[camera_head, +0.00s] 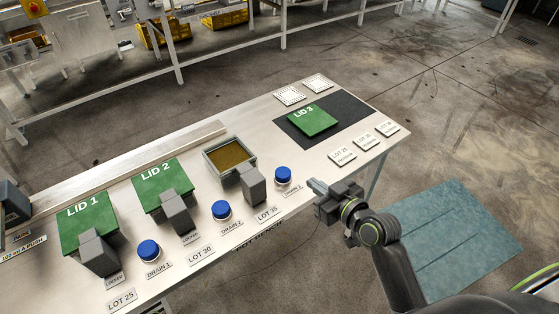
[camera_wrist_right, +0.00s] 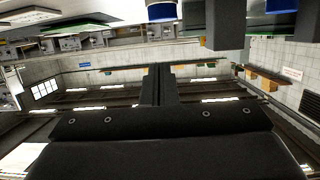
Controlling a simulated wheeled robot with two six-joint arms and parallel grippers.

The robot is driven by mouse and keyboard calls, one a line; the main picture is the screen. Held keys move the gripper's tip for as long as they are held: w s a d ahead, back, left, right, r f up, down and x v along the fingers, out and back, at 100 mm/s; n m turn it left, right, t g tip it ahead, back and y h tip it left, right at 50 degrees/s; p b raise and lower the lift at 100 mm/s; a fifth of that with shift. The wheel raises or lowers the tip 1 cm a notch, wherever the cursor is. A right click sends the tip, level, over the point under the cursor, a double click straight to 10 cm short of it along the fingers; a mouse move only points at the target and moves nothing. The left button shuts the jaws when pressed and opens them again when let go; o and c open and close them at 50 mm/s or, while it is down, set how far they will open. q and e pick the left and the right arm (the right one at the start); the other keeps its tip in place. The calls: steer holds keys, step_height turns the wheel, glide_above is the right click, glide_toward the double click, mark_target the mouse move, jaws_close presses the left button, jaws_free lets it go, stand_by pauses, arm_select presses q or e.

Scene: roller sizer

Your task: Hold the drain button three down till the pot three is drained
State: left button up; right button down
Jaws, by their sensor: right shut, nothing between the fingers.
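The blue drain button three (camera_head: 283,175) stands on the bench behind the label "DRAIN 3". Pot three (camera_head: 230,157) is uncovered at the bench's middle, with brownish contents inside; I cannot tell how full it is. Lid 3 (camera_head: 313,121), green, lies on the dark mat to the right. My right gripper (camera_head: 316,186) is shut and empty, at the bench's front edge, right of and in front of drain button three, apart from it. In the right wrist view the shut fingers (camera_wrist_right: 157,85) show, with a blue button (camera_wrist_right: 161,10) at the top edge. My left gripper is not in view.
Green lids 1 (camera_head: 85,215) and 2 (camera_head: 160,182) cover the other pots. Blue buttons drain 1 (camera_head: 148,250) and drain 2 (camera_head: 221,210) stand along the front, between grey latch blocks (camera_head: 252,186). Lot plates (camera_head: 364,141) lie at the right end.

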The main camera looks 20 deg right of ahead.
steer(key=r, duration=0.2)
steer(key=p, duration=0.2)
glide_above(288, 179)
steer(key=shift+f, duration=1.2)
step_height(288, 179, down, 3)
steer(key=shift+s+d+r, duration=0.1)
steer(key=shift+r, duration=0.05)
steer(key=shift+f+b, duration=0.3)
steer(key=shift+f, duration=0.55)
step_height(288, 179, down, 2)
steer(key=b, duration=0.2)
steer(key=shift+b, duration=0.4)
steer(key=shift+s, duration=0.1)
steer(key=shift+s+f, duration=0.1)
steer(key=shift+f, duration=0.1)
stand_by(1.0)
